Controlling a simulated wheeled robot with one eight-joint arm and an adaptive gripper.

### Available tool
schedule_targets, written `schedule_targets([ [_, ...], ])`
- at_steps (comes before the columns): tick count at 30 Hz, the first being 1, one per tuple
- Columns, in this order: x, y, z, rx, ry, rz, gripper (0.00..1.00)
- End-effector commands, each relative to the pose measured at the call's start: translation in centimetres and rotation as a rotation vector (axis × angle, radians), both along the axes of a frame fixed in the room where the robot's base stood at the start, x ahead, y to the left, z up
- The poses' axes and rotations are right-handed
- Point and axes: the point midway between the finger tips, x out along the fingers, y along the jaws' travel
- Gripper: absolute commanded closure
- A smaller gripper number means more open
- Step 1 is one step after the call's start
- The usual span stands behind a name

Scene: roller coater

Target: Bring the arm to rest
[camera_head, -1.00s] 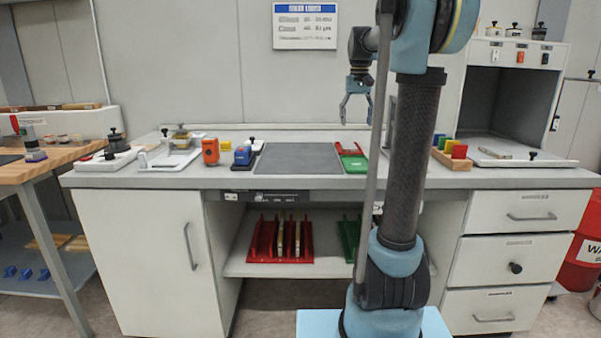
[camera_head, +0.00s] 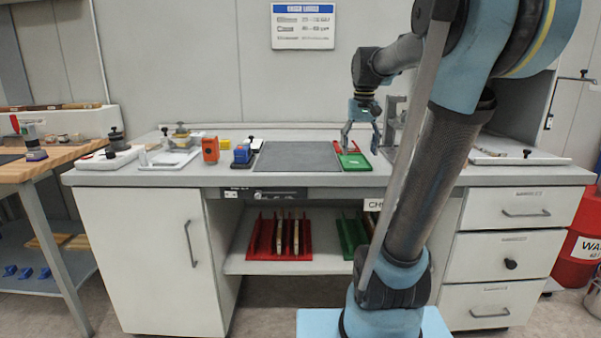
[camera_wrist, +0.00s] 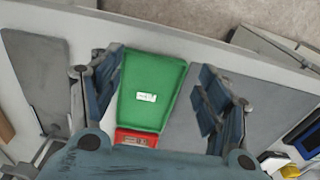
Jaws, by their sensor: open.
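My gripper (camera_head: 360,138) hangs open with its fingers pointing down over the back right part of the bench. It is above a green tray (camera_head: 354,161) with a red part behind it. In the wrist view my gripper (camera_wrist: 160,100) has its two fingers wide apart, with the green tray (camera_wrist: 152,85) and the red part (camera_wrist: 135,138) between and below them. Nothing is held. My arm leans to the right and hides part of the bench's right side.
A grey mat (camera_head: 297,158) lies left of the green tray. An orange device (camera_head: 210,150) and a blue block (camera_head: 242,154) stand left of it. A grey upright fixture (camera_head: 391,120) stands close right of my gripper. A white tray (camera_head: 515,158) lies at the right.

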Motion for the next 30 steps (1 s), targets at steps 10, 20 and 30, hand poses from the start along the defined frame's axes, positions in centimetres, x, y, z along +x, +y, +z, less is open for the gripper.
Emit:
schedule_targets([
  [10, -9.6, 0.0, -7.8, -0.001, -0.052, 0.003, 0.30],
  [20, -17.4, 0.0, -16.9, -0.001, -0.099, 0.008, 0.30],
  [30, -21.3, -0.1, -22.6, -0.002, -0.127, 0.010, 0.30],
])
